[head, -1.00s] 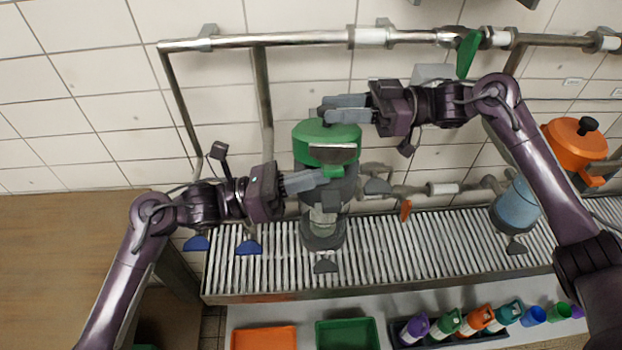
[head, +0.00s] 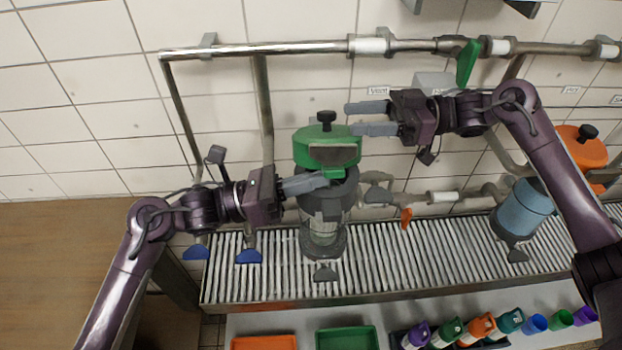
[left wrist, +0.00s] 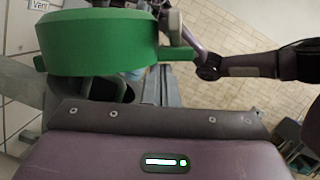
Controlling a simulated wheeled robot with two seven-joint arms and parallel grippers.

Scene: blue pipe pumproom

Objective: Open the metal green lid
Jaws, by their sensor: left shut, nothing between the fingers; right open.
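The green metal lid (head: 330,146) with a black knob on top sits on the grey canister (head: 324,215), which stands on the slatted rack. The lid also fills the upper left of the left wrist view (left wrist: 100,40). My left gripper (head: 325,181) is shut with nothing in it, at the front of the canister just under the lid's green rim tab; whether it touches the tab cannot be told. My right gripper (head: 352,119) is open and empty, to the right of the lid and its knob, fingers pointing left.
The slatted rack (head: 400,255) runs along the wall. Pipes (head: 290,40) with a green valve handle (head: 468,62) pass behind. A blue canister with an orange lid (head: 580,148) stands at right. Trays and several coloured bottles line the front.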

